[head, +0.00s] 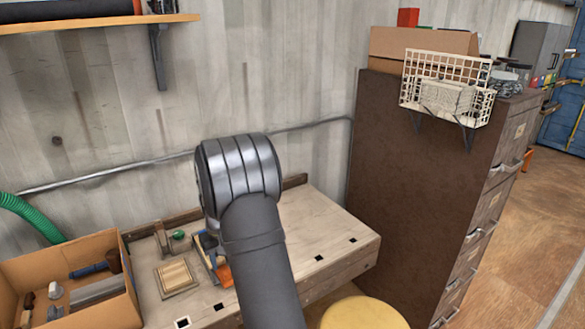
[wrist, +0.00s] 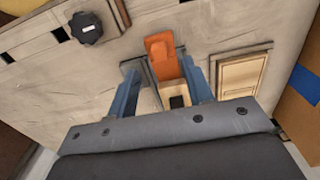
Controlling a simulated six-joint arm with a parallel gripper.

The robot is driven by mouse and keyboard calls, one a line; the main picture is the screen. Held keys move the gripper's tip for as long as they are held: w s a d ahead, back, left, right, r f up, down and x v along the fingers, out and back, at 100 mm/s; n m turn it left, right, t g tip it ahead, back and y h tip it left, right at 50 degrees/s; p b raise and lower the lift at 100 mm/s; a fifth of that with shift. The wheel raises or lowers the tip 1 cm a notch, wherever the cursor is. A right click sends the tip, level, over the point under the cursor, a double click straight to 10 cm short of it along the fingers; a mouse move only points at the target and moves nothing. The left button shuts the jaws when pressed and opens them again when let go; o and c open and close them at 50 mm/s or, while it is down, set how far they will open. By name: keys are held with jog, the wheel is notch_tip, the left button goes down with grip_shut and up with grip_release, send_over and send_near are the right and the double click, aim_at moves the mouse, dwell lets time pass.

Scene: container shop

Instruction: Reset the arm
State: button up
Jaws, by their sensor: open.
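My gripper (wrist: 160,66) is open above the workbench (head: 325,225), with its two blue fingers apart in the wrist view. An orange object (wrist: 161,55) on the bench shows between and beyond the fingertips, with a dark-edged piece below it. I cannot tell if the fingers touch it. In the head view my arm rises in the middle and hides much of the gripper; part of the orange object (head: 224,275) shows beside it.
A small wooden panel (wrist: 243,75) lies right of the fingers and a black knob (wrist: 85,27) to the left. In the head view, a cardboard box of tools (head: 122,262) is left, a brown cabinet (head: 425,180) right, a yellow round top (head: 360,315) in front, and a shelf (head: 100,22) above.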

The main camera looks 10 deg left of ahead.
jog(key=shift+f, duration=2.35)
notch_tip(320, 180, up, 6)
jog(key=shift+r, duration=0.1)
notch_tip(320, 180, down, 7)
jog(key=shift+f, duration=0.1)
jog(key=shift+s+d+r, duration=0.4)
jog(key=shift+s+d, duration=0.15)
notch_tip(320, 180, up, 14)
jog(key=s+d+t+y, duration=0.1)
jog(key=t+y, duration=0.1)
jog(key=shift+s+f, duration=0.15)
